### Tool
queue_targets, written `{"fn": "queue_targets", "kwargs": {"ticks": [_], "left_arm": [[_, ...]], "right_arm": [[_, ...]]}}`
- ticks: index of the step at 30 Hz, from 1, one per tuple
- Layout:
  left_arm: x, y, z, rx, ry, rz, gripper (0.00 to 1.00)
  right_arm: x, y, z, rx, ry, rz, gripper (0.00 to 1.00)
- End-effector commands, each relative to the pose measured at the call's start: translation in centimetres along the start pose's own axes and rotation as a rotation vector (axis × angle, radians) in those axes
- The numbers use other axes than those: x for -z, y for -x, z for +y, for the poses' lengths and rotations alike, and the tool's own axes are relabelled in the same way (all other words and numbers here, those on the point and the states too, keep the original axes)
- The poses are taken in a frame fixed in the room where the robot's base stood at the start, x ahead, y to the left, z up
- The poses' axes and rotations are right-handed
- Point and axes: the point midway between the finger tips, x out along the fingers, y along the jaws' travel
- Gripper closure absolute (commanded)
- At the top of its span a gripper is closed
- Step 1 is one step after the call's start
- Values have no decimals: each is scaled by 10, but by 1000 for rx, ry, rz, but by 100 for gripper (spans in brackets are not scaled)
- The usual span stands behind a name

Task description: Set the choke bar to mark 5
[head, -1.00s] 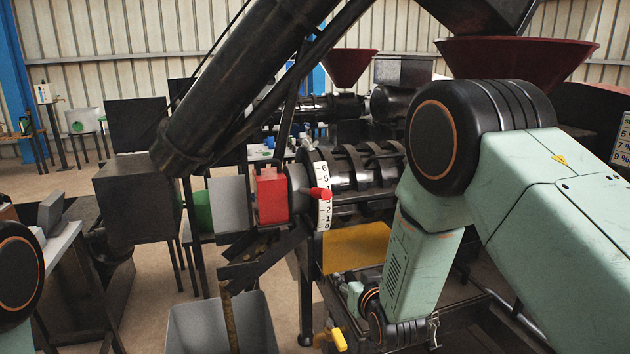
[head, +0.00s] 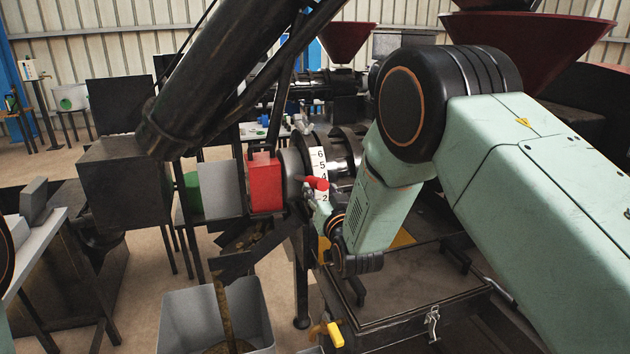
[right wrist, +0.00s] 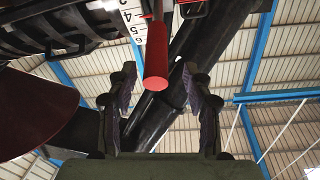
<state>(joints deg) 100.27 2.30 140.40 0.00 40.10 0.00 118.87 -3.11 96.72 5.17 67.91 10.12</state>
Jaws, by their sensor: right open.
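The choke bar is a red handle (head: 317,183) on a white numbered scale (head: 320,160) around the press end. It covers the place between marks 4 and 2, so it stands near 3. My right gripper (head: 311,196) is open, close beside and below the handle, partly hidden by its small size. In the right wrist view, the red handle (right wrist: 156,55) points between the two open fingers (right wrist: 160,78), with a gap on each side. The scale (right wrist: 133,18) shows behind it. My left gripper is out of view.
A red block (head: 265,182) sits left of the scale. A large dark tube (head: 215,80) slopes down overhead. A grey bin (head: 215,320) stands below, with a yellow-handled valve (head: 334,334) to its right. Dark red hoppers (head: 525,48) stand behind my right arm.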

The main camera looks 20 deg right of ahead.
Motion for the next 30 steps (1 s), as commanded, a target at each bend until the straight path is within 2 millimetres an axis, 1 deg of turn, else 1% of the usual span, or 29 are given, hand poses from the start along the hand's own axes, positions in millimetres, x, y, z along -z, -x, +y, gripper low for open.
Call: {"fn": "queue_targets", "kwargs": {"ticks": [1,6,13,19,25,26,30], "left_arm": [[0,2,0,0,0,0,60],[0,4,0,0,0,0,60],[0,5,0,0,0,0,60],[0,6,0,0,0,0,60],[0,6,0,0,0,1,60],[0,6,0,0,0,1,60],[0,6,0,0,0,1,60]], "right_arm": [[1,-8,0,0,-1,2,50],[0,-30,1,0,-1,1,50],[0,-52,1,1,-1,0,50],[0,-59,1,2,0,-2,50],[0,-59,1,2,0,-2,50],[0,-59,1,2,0,-2,50],[0,-59,1,2,0,-2,62]]}}
